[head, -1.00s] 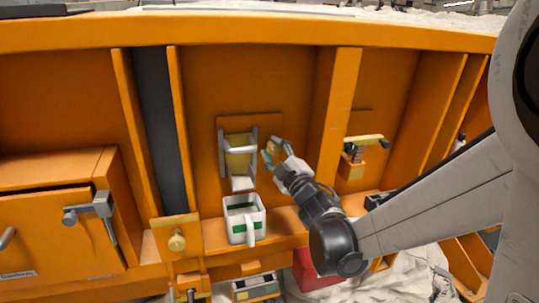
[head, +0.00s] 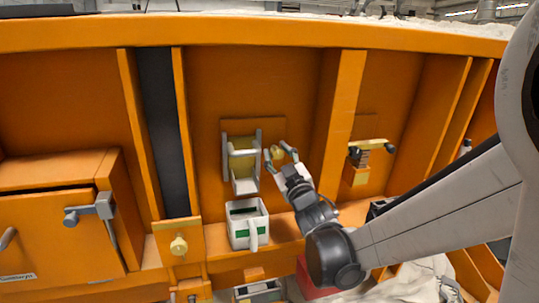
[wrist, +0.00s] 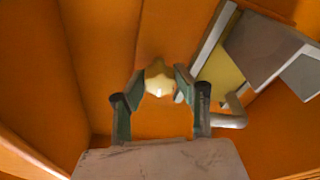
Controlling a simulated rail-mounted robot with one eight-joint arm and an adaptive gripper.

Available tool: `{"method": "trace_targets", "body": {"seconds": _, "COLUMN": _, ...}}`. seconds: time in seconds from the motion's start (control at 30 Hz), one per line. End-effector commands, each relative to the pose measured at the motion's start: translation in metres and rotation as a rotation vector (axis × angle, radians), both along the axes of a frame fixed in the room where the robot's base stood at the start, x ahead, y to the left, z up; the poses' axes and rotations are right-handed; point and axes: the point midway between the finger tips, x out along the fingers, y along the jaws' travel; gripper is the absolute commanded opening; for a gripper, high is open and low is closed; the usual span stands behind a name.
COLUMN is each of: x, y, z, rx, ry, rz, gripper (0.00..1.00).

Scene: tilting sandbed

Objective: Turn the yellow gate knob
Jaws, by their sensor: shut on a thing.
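The yellow gate knob (head: 277,154) is on the orange panel, just right of the gate (head: 243,165). The gate has a yellowish plate between grey side rails, with a pale spout below. My gripper (head: 278,151) reaches in from the lower right, its fingers on either side of the knob. In the wrist view, the faceted knob (wrist: 158,78) sits between the greenish-grey fingertips of my gripper (wrist: 161,84), which is shut on it. The gate's rails and plate (wrist: 222,78) show at the right there. The knob's base is hidden.
A second pale knob (head: 179,246) is on a bracket at lower left. A spring latch (head: 366,155) is to the right, beyond an upright orange rib (head: 338,130). A red box (head: 316,280) is below.

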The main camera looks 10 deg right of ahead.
Motion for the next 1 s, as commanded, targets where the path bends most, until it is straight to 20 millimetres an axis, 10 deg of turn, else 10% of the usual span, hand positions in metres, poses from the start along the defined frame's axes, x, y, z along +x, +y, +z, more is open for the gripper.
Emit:
{"method": "trace_targets", "body": {"seconds": 0.4, "x": -0.001, "y": 0.000, "z": -0.001, "rx": 0.005, "ry": 0.001, "rz": 0.000, "gripper": 0.02}}
{"method": "trace_targets", "body": {"seconds": 0.43, "x": -0.001, "y": 0.000, "z": -0.001, "rx": 0.005, "ry": 0.001, "rz": 0.000, "gripper": 0.33}}
{"method": "trace_targets", "body": {"seconds": 0.57, "x": 0.000, "y": 0.000, "z": 0.000, "rx": 0.004, "ry": 0.001, "rz": 0.000, "gripper": 0.48}}
{"method": "trace_targets", "body": {"seconds": 1.0, "x": -0.015, "y": -0.002, "z": -0.005, "rx": 0.004, "ry": 0.000, "rz": 0.000, "gripper": 0.48}}
